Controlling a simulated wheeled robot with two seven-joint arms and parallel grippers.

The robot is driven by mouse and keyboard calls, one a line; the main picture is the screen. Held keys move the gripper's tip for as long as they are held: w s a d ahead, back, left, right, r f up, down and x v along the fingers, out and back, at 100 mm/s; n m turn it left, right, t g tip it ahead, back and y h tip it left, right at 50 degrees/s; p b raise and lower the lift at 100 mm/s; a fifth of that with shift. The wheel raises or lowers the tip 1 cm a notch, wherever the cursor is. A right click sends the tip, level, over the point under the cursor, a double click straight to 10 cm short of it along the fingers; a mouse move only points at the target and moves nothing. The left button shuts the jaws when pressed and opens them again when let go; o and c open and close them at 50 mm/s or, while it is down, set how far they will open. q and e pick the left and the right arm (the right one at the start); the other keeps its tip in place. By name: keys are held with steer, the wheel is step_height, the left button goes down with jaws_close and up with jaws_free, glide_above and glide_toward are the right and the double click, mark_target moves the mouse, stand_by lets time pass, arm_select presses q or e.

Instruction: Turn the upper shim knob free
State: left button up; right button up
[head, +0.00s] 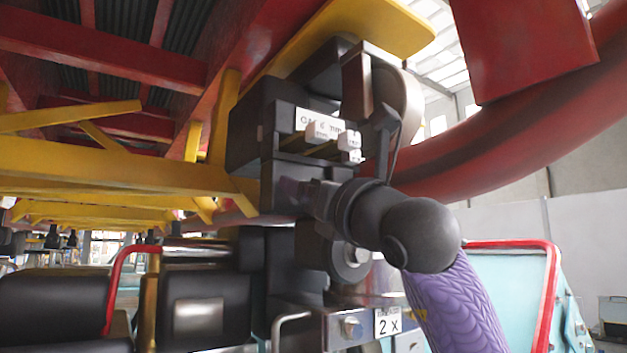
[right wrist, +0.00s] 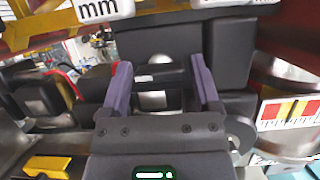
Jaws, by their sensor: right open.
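A dark block (head: 255,125) under the red and yellow structure bears a white gap label (head: 312,118) ending in "mm". Small white pieces stick out below the label, one to the left (head: 322,132) and one to the right (head: 349,140); I cannot tell which is the upper shim knob. In the right wrist view a white piece marked "mm" (right wrist: 105,9) is cut by the top edge. My right gripper (head: 290,192) is just below these pieces. Its purple fingers (right wrist: 161,68) are apart with nothing held between them. My left gripper is out of view.
A large red curved tube (head: 500,140) runs behind my right arm. A yellow beam (head: 120,178) and red beams lie to the left. A plate marked "2 X" (head: 387,322) and red rails (head: 548,290) are below. Dark parts crowd the gripper.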

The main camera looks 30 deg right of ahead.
steer(key=c, duration=1)
steer(key=shift+n, duration=0.3)
steer(key=n+y+p, duration=0.1)
steer(key=n, duration=0.1)
steer(key=n+y, duration=0.2)
steer(key=n, duration=0.1)
steer(key=shift+d+r+g+p, duration=0.1)
steer(key=shift+r+g+p, duration=0.05)
steer(key=shift+g+p, duration=0.25)
steer(key=n+g+y+p, duration=0.1)
steer(key=n, duration=0.2)
steer(key=n+g+y+p, duration=0.1)
steer(key=n+p, duration=0.1)
steer(key=n, duration=0.1)
steer(key=shift+r+n, duration=0.15)
steer(key=shift+n, duration=0.15)
steer(key=n+g+p, duration=0.1)
steer(key=n+p, duration=0.1)
steer(key=n, duration=0.1)
steer(key=n+g+y+p, duration=0.1)
steer(key=n+p, duration=0.1)
steer(key=n, duration=0.1)
steer(key=shift+p, duration=0.4)
steer(key=shift+n+g+p, duration=1)
steer(key=shift+n+p, duration=0.5)
steer(key=shift+n, duration=0.7)
steer(key=shift+f, duration=0.2)
steer(key=shift+w, duration=0.1)
